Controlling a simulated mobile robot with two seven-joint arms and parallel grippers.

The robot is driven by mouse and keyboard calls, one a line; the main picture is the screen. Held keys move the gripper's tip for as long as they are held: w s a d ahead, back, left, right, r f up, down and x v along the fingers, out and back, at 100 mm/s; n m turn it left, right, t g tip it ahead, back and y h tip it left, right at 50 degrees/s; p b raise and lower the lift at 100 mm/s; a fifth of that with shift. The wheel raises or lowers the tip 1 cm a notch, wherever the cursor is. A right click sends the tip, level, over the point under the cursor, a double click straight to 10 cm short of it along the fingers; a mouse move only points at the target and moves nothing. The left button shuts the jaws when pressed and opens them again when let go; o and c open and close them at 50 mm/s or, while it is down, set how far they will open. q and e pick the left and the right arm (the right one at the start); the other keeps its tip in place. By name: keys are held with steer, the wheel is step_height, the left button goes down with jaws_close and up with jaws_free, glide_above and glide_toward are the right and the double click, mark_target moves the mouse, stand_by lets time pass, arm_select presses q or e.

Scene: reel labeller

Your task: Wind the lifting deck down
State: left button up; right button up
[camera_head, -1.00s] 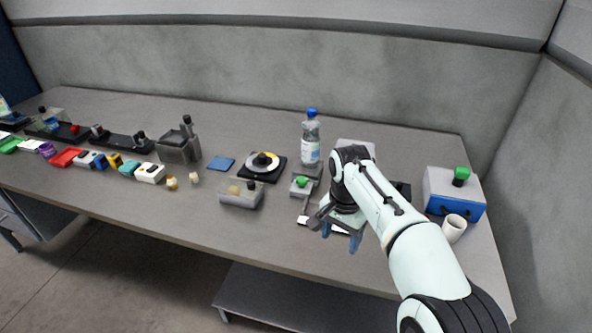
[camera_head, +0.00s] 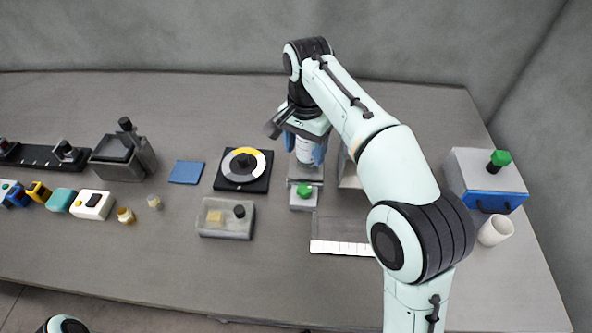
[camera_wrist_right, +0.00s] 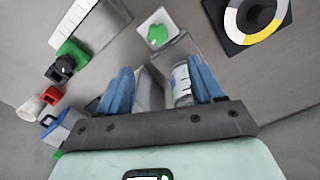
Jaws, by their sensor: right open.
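The lifting deck (camera_head: 306,173) is a small grey platform with a green knob (camera_head: 304,191) on the grey block at its front. The green knob also shows at the top of the right wrist view (camera_wrist_right: 157,36). A clear bottle with a pale label (camera_head: 305,151) stands at the deck, mostly hidden by my right gripper (camera_head: 305,147). My right gripper is open, pointing down, with its blue fingers either side of the bottle in the head view. In the right wrist view the bottle (camera_wrist_right: 182,84) shows nearer the right finger. My left gripper is out of view.
A dial on a black plate (camera_head: 243,169), a blue pad (camera_head: 186,172) and a clear-lidded box (camera_head: 225,219) lie to the left. A white-marked strip (camera_head: 342,248) lies in front. A blue-grey box (camera_head: 486,180) and white cup (camera_head: 495,231) stand right.

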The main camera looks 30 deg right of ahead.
mark_target(304, 188)
steer(key=f+b, duration=0.1)
steer(key=f, duration=0.3)
steer(key=f+b, duration=0.1)
steer(key=f, duration=0.3)
steer(key=f+b, duration=0.1)
steer(key=f, duration=0.3)
steer(key=shift+s, duration=0.3)
steer(key=shift+f+b, duration=0.3)
steer(key=shift+f, duration=0.15)
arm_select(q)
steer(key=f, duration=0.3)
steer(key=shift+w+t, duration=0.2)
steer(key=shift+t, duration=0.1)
arm_select(e)
steer(key=c, duration=1)
